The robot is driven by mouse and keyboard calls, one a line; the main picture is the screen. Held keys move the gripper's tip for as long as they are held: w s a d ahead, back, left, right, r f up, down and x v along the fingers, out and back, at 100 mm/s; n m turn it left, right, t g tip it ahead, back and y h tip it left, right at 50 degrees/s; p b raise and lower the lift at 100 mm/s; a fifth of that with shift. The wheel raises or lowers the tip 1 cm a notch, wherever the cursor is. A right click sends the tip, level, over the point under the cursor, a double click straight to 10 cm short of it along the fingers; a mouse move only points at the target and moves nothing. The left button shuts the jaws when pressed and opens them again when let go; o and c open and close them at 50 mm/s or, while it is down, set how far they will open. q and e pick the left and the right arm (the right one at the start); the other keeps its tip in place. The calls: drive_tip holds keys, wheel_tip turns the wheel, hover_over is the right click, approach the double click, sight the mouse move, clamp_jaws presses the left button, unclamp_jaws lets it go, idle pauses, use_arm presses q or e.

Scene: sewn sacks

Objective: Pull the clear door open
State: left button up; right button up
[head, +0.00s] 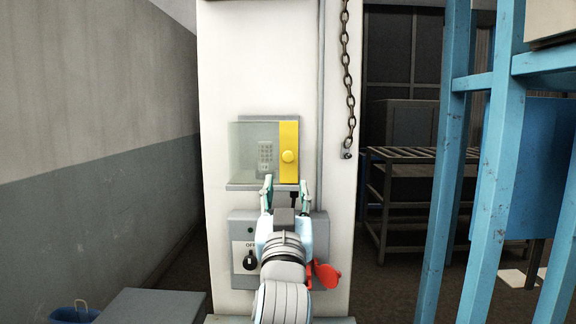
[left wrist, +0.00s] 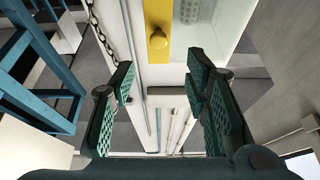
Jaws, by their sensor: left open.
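The clear door (head: 243,140) is a see-through panel on the white column and looks closed. A yellow strip (head: 289,132) with a round yellow knob (head: 288,156) runs down its right side. A small keypad (head: 265,153) shows behind the panel. My left gripper (head: 285,185) is open and empty, just below the knob in the head view. In the left wrist view, the yellow knob (left wrist: 157,40) is ahead, between the lines of the spread fingers (left wrist: 160,76), and not between the pads. The clear panel (left wrist: 218,25) lies to its right there. My right gripper is not in view.
A grey switch box (head: 240,222) marked OFF, with a black knob and a red flap (head: 327,276), sits below the door, partly hidden by my arm. A chain (head: 346,70) hangs at right. A blue frame (head: 490,150) stands farther right. A grey wall (head: 90,190) is at left.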

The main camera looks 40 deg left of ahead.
sight(288, 159)
use_arm(q)
drive_tip(key=p+x, duration=0.2)
drive_tip(key=x, duration=0.9)
drive_tip(key=shift+w, duration=0.2)
drive_tip(key=shift+s, duration=0.1)
drive_tip(key=shift+f, duration=0.1)
clamp_jaws()
